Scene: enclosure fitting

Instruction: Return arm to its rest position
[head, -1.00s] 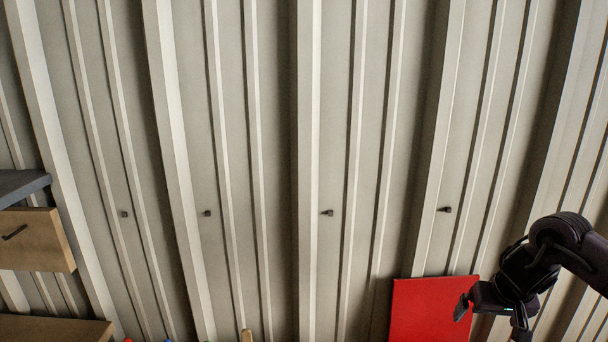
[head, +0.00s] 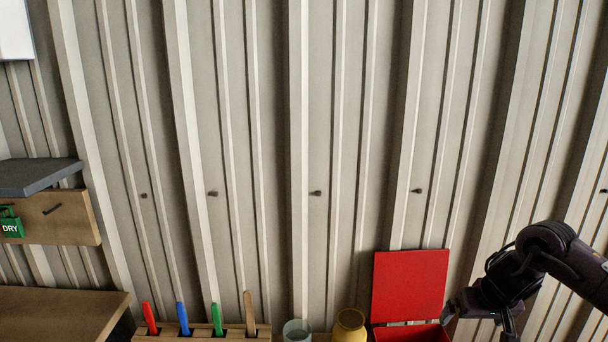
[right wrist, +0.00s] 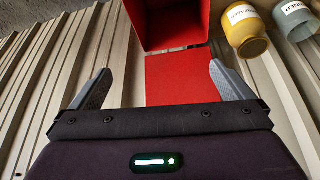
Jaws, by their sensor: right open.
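My right arm comes in from the right in the head view, with its right gripper (head: 478,322) low at the right, beside the red box. In the right wrist view the right gripper (right wrist: 160,88) has its two grey fingers wide apart, with nothing between them. Beyond the fingers lies the red box's raised lid (right wrist: 180,78) and its open body (right wrist: 178,22). My left arm and gripper are not in view.
The red lid (head: 410,288) stands upright against the corrugated wall (head: 260,130). Left of it are a yellow jar (head: 349,327), a grey cup (head: 297,331) and a wooden rack (head: 190,338) holding several coloured handles. A shelf (head: 40,178) and green DRY tag (head: 10,224) are at left.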

